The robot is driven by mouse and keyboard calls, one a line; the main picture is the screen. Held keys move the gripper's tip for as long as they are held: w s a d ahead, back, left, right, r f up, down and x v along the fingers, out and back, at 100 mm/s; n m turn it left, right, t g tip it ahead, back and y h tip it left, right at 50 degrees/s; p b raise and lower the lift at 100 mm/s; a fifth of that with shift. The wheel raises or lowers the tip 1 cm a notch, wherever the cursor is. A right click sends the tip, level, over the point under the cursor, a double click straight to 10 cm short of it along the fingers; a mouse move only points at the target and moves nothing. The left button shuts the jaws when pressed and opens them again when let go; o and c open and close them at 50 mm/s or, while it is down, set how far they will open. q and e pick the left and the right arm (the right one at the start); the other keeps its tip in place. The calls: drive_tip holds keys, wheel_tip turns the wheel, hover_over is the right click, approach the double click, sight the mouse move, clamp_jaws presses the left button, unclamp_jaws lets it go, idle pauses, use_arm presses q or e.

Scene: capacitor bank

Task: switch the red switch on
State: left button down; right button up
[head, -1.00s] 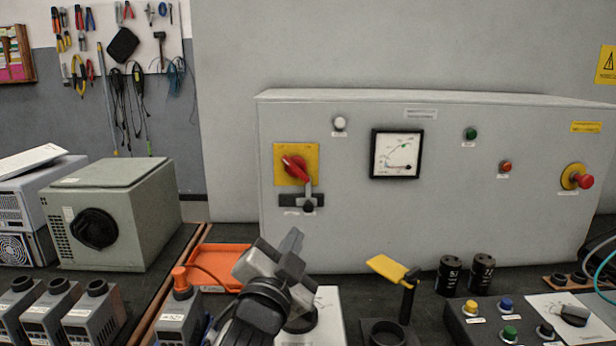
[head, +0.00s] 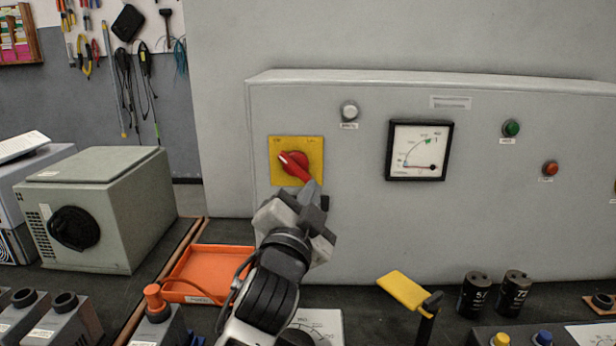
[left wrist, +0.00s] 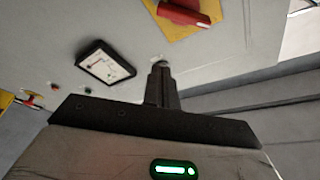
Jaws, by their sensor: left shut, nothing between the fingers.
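The red switch (head: 294,161) is a rotary handle on a yellow plate (head: 314,150) on the grey cabinet's front. Its handle slants from upper left to lower right. It also shows at the top of the left wrist view (left wrist: 184,12). My left gripper (head: 312,188) is shut and empty, with its fingertips just below the handle's lower end; I cannot tell whether they touch it. In the left wrist view the closed fingers (left wrist: 160,68) point at the cabinet, below the red handle. My right gripper is out of view.
The cabinet (head: 360,245) carries a dial meter (head: 418,150), a white lamp (head: 349,110), a green one (head: 511,128) and a red-orange one (head: 550,168). On the bench are an orange tray (head: 208,265), a yellow-handled tool (head: 403,291) and two black capacitors (head: 475,296).

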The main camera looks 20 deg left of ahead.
sight(307, 178)
use_arm(q)
drive_tip(key=shift+w+a+f+p, duration=0.15)
drive_tip(key=shift+w+a, duration=0.35)
drive_tip(key=shift+w, duration=0.85)
drive_tip(key=shift+w+a+f+p, duration=0.15)
drive_tip(key=shift+w+a, duration=0.4)
drive_tip(key=shift+w, duration=0.8)
drive_tip(key=shift+w+a+f+p, duration=0.15)
drive_tip(key=shift+w+a, duration=0.35)
drive_tip(key=shift+w, duration=0.85)
drive_tip(key=shift+r, duration=0.1)
